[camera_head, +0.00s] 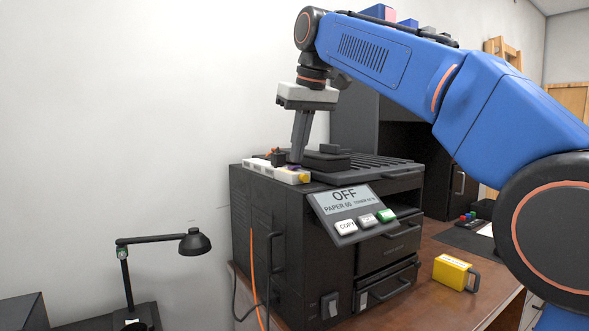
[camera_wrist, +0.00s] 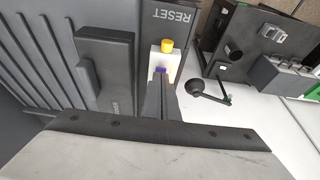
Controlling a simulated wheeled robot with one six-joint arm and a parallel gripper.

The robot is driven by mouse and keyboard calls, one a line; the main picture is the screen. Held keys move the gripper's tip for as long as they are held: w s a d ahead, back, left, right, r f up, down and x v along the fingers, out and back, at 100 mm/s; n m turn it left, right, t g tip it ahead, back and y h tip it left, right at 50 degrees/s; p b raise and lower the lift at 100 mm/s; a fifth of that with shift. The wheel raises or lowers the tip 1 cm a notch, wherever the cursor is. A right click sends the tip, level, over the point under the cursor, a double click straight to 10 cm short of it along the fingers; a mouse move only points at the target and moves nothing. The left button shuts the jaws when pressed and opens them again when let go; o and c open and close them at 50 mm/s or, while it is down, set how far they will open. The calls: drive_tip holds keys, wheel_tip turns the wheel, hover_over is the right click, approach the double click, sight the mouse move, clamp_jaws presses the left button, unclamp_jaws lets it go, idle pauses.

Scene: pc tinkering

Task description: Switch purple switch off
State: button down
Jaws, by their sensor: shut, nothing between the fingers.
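A white power strip (camera_head: 285,174) lies on top of the black printer (camera_head: 290,205), near its left edge. It has a yellow part (camera_head: 304,178) at its near end and a dark plug at its far end. In the wrist view, a small purple switch (camera_wrist: 160,70) shows on the strip (camera_wrist: 176,60), beside the yellow part (camera_wrist: 167,46). My gripper (camera_head: 295,158) is shut and empty, pointing down at the strip. In the wrist view its fingertips (camera_wrist: 164,78) are right at the purple switch and partly cover it. I cannot tell whether they touch it.
The printer's panel (camera_head: 345,205) reads OFF and has several buttons. A raised black block (camera_head: 327,160) stands on the printer top, right of my fingers. A yellow box (camera_head: 453,272) is on the table. A black lamp (camera_head: 195,242) stands at the lower left.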

drive_tip(key=shift+f, duration=0.6)
drive_tip(key=shift+r, duration=0.1)
drive_tip(key=shift+r, duration=1)
drive_tip(key=shift+r, duration=2)
